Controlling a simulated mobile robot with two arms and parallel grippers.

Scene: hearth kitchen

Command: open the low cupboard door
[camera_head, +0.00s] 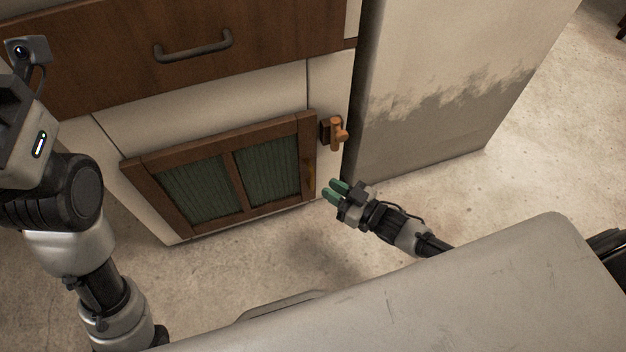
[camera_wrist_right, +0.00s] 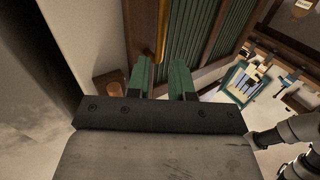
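The low cupboard door (camera_head: 238,208) has a brown wooden frame and green ribbed panels; it looks shut in the head view. It also shows in the right wrist view (camera_wrist_right: 189,28). A wooden latch-like piece (camera_head: 336,133) sits on the cabinet front, right of the door's upper corner. My right gripper (camera_head: 332,190) is open, with green fingers, near the door's lower right corner. In the right wrist view its fingers (camera_wrist_right: 161,84) are apart with nothing between the tips. A golden upright bar (camera_wrist_right: 162,30) on the door lies beyond them. My left gripper is outside the view.
A drawer with a dark handle (camera_head: 193,47) is above the door. A pale stained wall block (camera_head: 435,95) stands close on the right of the cabinet. The floor (camera_head: 285,260) before the door is clear. Several small items (camera_wrist_right: 250,82) show at the wrist view's right.

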